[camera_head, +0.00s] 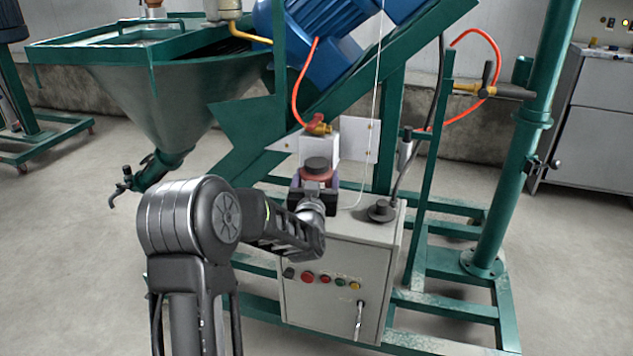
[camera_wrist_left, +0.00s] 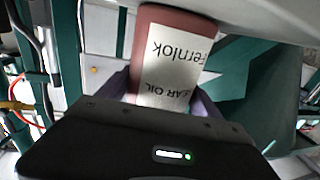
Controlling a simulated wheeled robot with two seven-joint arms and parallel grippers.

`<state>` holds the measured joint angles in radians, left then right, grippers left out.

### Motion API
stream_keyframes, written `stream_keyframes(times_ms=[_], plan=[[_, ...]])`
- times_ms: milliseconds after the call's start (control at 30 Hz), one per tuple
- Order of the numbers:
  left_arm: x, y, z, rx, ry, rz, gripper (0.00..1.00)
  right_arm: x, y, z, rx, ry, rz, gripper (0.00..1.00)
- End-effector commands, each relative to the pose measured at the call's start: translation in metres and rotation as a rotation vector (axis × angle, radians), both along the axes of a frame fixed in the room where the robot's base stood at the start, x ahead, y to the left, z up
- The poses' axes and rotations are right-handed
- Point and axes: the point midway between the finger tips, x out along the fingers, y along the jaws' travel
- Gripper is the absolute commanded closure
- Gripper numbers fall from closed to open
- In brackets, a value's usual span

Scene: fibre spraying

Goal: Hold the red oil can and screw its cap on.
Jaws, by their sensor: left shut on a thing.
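The red oil can (camera_head: 317,176) is held above the grey control box in the head view. Its red body and white label also show in the left wrist view (camera_wrist_left: 178,18). My left gripper (camera_head: 316,186) is shut on the can, with one purple finger on each side of it, as the left wrist view (camera_wrist_left: 162,92) also shows. A dark round cap (camera_head: 317,163) sits at the top of the can. I cannot tell whether it is screwed tight. My right gripper is not in view.
The grey control box (camera_head: 335,270) with buttons stands just below the can. A black-based lever (camera_head: 381,210) rises from its top at the right. Green frame beams (camera_head: 425,305) surround the box. Open floor (camera_head: 80,230) lies at the left.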

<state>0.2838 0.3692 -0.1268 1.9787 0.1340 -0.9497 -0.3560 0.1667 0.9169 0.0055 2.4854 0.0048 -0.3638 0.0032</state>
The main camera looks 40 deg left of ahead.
Motion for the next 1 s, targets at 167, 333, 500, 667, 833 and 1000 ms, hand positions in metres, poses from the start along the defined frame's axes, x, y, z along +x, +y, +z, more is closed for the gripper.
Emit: stream_keyframes(times_ms=[167, 333, 500, 667, 833, 1000], plan=[[0.0002, 0.0001, 0.0028, 0.001, -0.003, 0.000, 1.00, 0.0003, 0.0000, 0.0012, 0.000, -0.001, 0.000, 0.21], [0.0002, 0.0001, -0.0019, 0.001, -0.003, 0.000, 1.00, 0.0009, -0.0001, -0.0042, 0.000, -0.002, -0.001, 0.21], [0.0000, 0.0000, -0.0014, 0.000, 0.000, 0.000, 0.12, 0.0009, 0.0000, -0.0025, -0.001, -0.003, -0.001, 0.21], [-0.0001, 0.0001, -0.0014, 0.000, 0.000, 0.000, 0.04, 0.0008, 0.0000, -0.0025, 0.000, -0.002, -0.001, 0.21], [-0.0001, 0.0001, -0.0013, 0.000, 0.000, 0.000, 0.04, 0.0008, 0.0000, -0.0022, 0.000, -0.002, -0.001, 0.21], [-0.0008, -0.0004, 0.0035, 0.000, 0.000, 0.000, 0.04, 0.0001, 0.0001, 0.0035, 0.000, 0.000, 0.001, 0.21]])
